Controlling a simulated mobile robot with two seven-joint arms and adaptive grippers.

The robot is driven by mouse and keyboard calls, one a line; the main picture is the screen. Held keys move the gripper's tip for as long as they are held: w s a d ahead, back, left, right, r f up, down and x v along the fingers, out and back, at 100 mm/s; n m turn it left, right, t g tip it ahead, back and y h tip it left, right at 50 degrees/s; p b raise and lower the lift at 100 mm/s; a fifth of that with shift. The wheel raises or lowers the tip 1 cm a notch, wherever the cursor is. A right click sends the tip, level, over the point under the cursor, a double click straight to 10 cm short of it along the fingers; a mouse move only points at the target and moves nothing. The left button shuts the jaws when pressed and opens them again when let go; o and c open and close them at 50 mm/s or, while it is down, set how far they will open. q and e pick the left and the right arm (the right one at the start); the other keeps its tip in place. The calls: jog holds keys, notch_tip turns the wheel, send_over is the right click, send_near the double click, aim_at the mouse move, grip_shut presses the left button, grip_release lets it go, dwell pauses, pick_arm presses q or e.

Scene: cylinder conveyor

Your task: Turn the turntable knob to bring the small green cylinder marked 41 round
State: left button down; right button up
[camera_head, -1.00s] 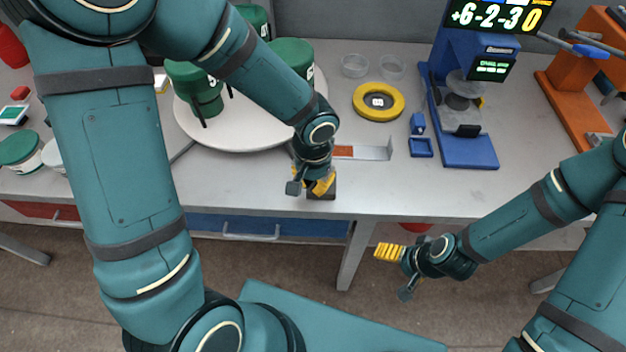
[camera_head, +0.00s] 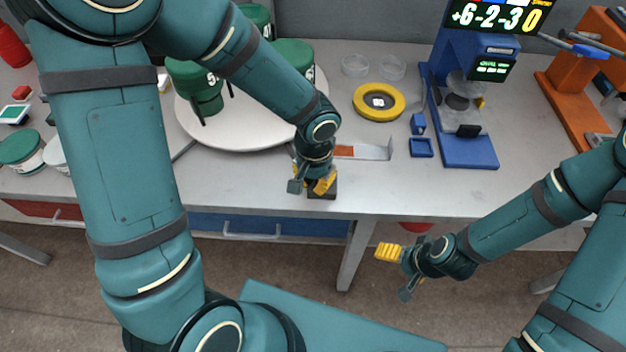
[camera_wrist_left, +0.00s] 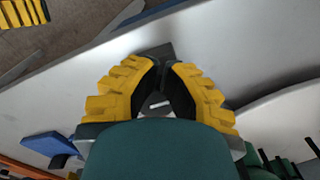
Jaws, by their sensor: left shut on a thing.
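The white round turntable (camera_head: 245,143) lies on the bench at the left, partly behind my left arm. Several green cylinders stand on it, among them one at its left side (camera_head: 203,98) and one at its back right (camera_head: 292,54). Their marks are too small or too hidden to read, so I cannot tell which is 41. My left gripper (camera_head: 318,187) points down at the bench's front edge, shut on the dark knob (camera_wrist_left: 157,102), which shows between the yellow fingers in the left wrist view. My right gripper (camera_head: 388,253) hangs in front of the bench, apart from everything.
A yellow ring (camera_head: 379,101) and two clear dishes lie right of the turntable. A metal strip with an orange part (camera_head: 368,152) lies near the left gripper. A blue machine (camera_head: 466,150) with a display and an orange stand (camera_head: 577,95) are at the right.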

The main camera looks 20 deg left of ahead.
pick_arm(q)
jog(key=shift+w+r+b, duration=0.1)
jog(key=shift+b, duration=0.2)
jog(key=r+p, duration=0.2)
jog(key=r, duration=0.1)
jog(key=r+p, duration=0.2)
jog(key=r, duration=0.1)
jog(key=shift+s+p, duration=0.2)
jog(key=shift+p, duration=0.1)
jog(key=shift+f, duration=0.1)
dwell(0.4)
